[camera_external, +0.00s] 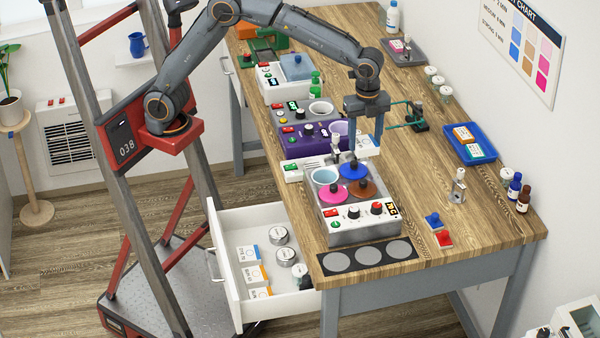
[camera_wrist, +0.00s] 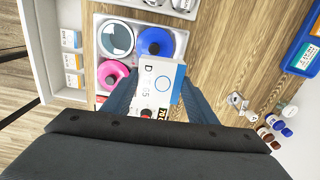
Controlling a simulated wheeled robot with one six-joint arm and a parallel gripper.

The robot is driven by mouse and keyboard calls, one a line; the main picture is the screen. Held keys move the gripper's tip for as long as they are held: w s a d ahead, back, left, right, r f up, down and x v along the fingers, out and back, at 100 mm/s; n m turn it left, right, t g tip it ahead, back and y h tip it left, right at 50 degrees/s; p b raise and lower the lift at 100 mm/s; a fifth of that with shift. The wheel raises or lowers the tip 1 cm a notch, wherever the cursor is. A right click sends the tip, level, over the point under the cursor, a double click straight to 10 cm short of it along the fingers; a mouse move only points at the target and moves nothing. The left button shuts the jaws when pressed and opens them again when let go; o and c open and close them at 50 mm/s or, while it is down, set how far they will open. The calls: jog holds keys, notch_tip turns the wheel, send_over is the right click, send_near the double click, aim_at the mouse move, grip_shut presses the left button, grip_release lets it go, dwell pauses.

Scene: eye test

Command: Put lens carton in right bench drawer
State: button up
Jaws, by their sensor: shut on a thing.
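My gripper (camera_external: 366,138) is shut on a white and blue carton (camera_wrist: 158,84), marked "D" and "05" in the wrist view; I take it as the lens carton. It is held above the bench, over the back of the apparatus with coloured lids. In the external view the carton is small and partly behind the fingers. An open drawer (camera_external: 232,262) sticks out to the left from under the bench, below and left of my gripper.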

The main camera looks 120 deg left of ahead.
jog(key=s+d+p, duration=0.1)
jog(key=s+d, duration=0.5)
jog(key=d, duration=0.1)
jog(key=p, duration=0.5)
send_over(243, 239)
jog(key=f, duration=0.2)
jog(key=shift+m, duration=0.3)
jog(key=shift+d+f+p, duration=0.1)
jog(key=shift+f+p, duration=0.7)
jog(key=shift+f, duration=14.9)
jog(key=shift+f, duration=0.1)
jog(key=o, duration=1.1)
jog(key=shift+c, duration=0.2)
